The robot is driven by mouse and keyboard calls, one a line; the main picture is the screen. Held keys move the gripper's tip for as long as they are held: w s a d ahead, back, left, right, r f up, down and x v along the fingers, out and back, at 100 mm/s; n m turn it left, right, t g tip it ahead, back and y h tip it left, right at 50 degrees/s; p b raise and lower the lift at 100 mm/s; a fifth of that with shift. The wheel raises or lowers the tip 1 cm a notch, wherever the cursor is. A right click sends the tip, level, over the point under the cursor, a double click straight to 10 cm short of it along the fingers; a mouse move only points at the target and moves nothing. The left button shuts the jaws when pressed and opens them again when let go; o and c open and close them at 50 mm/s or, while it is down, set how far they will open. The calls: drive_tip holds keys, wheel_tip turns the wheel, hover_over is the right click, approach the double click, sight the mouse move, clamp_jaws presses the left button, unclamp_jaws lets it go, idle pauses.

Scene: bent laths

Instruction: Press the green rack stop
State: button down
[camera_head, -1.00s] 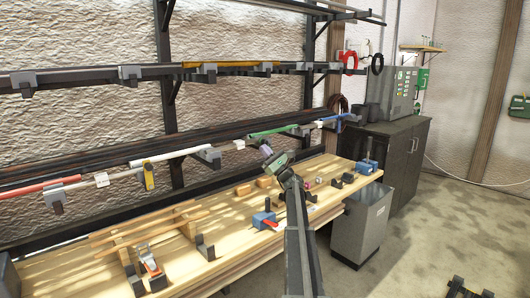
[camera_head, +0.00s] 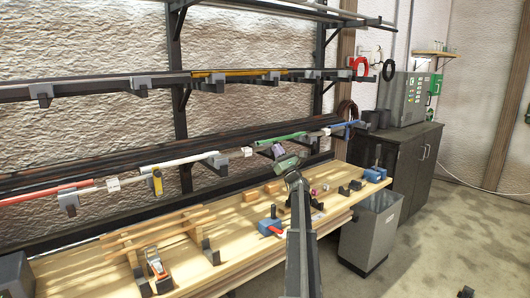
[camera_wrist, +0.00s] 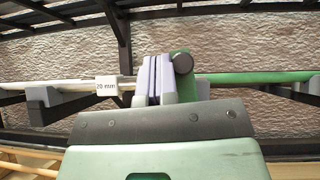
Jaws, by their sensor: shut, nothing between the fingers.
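The green rack stop (camera_wrist: 184,84) shows in the wrist view as a green block with a dark round face, at the left end of a green bar (camera_wrist: 250,77). My gripper (camera_wrist: 154,78) has pale purple fingers that are shut and empty. They stand just left of the stop's dark face in the picture; I cannot tell whether they touch it. In the head view my gripper (camera_head: 278,149) is raised at the rack in front of the green bar (camera_head: 281,138). The stop cannot be made out clearly there.
A white tag (camera_wrist: 106,86) reading "20 mm" hangs left of my fingers. A yellow stop (camera_head: 156,182) sits farther left on the rack. Below is a wooden bench (camera_head: 240,235) with clamps and laths. A grey bin (camera_head: 371,232) stands at its right end.

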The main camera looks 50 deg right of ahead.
drive_tip(key=shift+d+m, duration=0.1)
drive_tip(key=shift+m, duration=0.3)
idle(0.5)
drive_tip(key=s+a+f+b, duration=0.5)
drive_tip(key=a+f+b, duration=0.1)
drive_tip(key=a, duration=0.4)
drive_tip(key=shift+s+a, duration=0.15)
drive_tip(key=shift+s, duration=0.15)
drive_tip(key=shift+f, duration=0.1)
